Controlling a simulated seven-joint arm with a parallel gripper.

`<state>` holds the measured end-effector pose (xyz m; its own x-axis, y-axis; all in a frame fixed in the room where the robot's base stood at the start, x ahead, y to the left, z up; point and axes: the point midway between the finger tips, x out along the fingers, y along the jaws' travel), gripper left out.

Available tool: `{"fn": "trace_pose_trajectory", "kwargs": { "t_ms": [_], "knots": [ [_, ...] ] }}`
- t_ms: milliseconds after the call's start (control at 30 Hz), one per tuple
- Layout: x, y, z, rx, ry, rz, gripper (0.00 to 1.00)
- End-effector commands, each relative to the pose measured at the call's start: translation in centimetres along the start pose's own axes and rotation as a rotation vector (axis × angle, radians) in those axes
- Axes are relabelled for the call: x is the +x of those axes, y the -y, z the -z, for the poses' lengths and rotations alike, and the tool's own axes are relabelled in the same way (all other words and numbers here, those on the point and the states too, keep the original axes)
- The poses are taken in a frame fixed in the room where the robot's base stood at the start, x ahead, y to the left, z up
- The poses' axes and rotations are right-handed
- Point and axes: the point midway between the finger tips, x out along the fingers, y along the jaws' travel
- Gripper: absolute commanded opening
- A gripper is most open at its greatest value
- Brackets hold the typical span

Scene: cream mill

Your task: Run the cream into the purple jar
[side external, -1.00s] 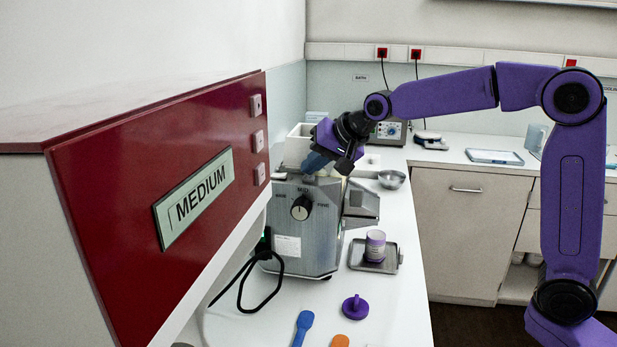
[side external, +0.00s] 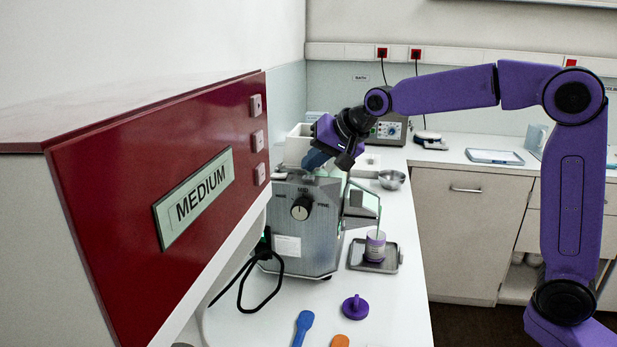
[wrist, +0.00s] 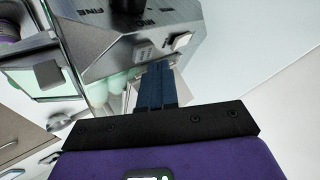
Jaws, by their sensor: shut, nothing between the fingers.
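The grey mill (side external: 318,240) stands on the white counter, its dial (side external: 301,208) below the word MID. The jar (side external: 375,246), white with a purple band, stands upright and uncapped on a small grey tray (side external: 393,265) right of the mill. A thin pale green stream (side external: 379,218) runs from the mill's apron (side external: 361,201) down to the jar's mouth. My gripper (side external: 315,160) is shut and empty at the mill's top. In the wrist view its blue fingertips (wrist: 158,68) are close to small switches (wrist: 180,41) on the mill; contact is unclear.
A purple lid (side external: 355,307), a blue spatula (side external: 303,328) and an orange-ended tool (side external: 340,341) lie at the counter's front. A metal bowl (side external: 392,179) is behind the mill. A red cabinet reading MEDIUM (side external: 193,196) blocks the left. A black cable (side external: 262,300) loops beside the mill.

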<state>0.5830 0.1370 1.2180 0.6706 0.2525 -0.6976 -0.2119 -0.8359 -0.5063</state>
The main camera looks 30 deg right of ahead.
Motion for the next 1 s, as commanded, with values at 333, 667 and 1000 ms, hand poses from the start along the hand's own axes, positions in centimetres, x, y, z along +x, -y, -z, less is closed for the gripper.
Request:
{"fn": "trace_pose_trajectory", "kwargs": {
  "t_ms": [333, 667, 1000],
  "knots": [
    [-0.3, 0.2, 0.2, 0.0, 0.0, 0.001, 0.0],
    [-1.7, 1.3, 1.2, 0.0, -0.002, 0.003, 0.0],
    [-3.6, 2.7, 2.6, 0.001, -0.001, 0.003, 0.0]
  ]
}}
